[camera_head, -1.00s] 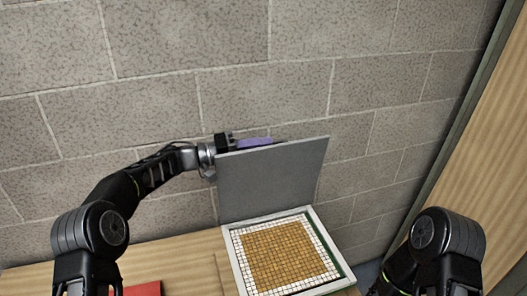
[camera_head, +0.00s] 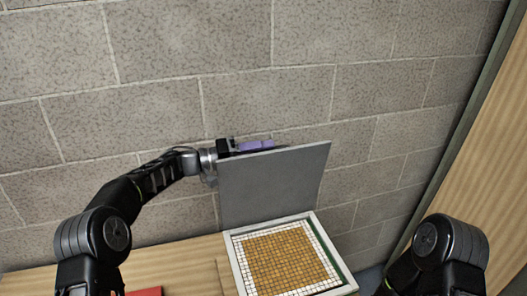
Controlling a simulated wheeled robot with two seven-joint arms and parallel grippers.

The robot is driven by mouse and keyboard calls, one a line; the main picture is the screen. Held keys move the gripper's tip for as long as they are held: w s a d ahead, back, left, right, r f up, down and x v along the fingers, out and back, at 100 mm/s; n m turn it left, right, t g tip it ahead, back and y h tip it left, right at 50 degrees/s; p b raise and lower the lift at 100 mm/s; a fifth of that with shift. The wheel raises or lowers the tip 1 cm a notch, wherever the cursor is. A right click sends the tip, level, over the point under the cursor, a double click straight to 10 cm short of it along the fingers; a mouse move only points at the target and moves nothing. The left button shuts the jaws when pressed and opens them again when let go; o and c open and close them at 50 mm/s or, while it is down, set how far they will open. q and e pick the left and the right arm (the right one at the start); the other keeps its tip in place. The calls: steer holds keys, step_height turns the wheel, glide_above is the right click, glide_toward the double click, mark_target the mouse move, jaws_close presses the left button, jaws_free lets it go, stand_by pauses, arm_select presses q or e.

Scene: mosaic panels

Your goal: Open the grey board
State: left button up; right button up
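The grey board (camera_head: 272,185) stands raised, nearly upright, along the back edge of a white-framed mosaic panel (camera_head: 232,262) with gold and white tiles. The tiled face is uncovered. My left gripper (camera_head: 256,146) is at the board's top left edge, mostly behind it. Only its dark body and a purple part show above the edge. The board hides the fingertips, so I cannot tell if they are open, shut or touching the board. My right arm is at the bottom right, and its gripper is out of view.
A grey block wall (camera_head: 290,100) stands close behind the board. A wooden surface (camera_head: 180,262) lies left of the panel, with a red object (camera_head: 146,291) at the bottom edge. A wooden panel (camera_head: 500,170) stands at the right.

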arm_select(q)
steer(key=b+v, duration=0.2)
steer(key=v, duration=0.5)
steer(key=shift+a, duration=0.3)
steer(key=shift+s, duration=0.1)
